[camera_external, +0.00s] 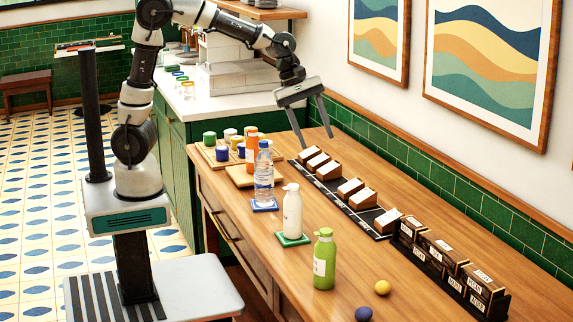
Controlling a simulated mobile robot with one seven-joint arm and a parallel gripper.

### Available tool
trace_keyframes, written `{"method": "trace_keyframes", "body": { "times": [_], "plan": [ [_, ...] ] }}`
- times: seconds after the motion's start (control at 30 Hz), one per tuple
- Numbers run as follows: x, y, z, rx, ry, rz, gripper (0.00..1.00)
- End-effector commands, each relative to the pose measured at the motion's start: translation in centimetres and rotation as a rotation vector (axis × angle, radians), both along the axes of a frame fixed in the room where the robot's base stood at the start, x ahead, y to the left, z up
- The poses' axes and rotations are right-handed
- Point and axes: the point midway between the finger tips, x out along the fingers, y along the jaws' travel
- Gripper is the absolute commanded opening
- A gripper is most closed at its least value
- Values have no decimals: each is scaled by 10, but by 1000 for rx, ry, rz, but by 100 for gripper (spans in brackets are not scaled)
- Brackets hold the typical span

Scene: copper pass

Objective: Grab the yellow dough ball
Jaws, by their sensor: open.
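A small yellow dough ball (382,287) rests on the wooden counter near the front, right of the green bottle. A dark blue ball (363,313) lies just in front of it, apart from it. My gripper (316,138) is open and empty above the far part of the counter, near the tiled wall. Its two fingers point down, well behind and left of the yellow ball. Nothing covers the yellow ball.
A green bottle (325,259), a white bottle (292,212), a water bottle (264,176) and an orange bottle (252,150) line the counter's left side. Labelled boxes (443,252) stand in a black rack along the wall. The middle strip of wood is clear.

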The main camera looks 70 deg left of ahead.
Motion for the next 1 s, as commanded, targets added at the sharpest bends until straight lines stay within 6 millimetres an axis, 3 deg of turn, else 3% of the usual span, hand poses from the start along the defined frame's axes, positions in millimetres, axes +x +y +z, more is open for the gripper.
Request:
{"method": "trace_keyframes", "body": {
  "times": [0.03, 0.2, 0.3, 0.4, 0.5, 0.67, 1.0],
  "plan": [
    [9, -41, -26, -43, 67, 96, 52],
    [23, -151, -86, -157, 218, 483, 52],
    [20, -203, -113, -198, 257, 652, 52],
    [15, -238, -129, -230, 274, 765, 52],
    [11, -257, -137, -251, 284, 826, 52],
    [13, -267, -155, -258, 288, 851, 52],
    [31, -288, -223, -256, 288, 847, 52]
  ]
}}
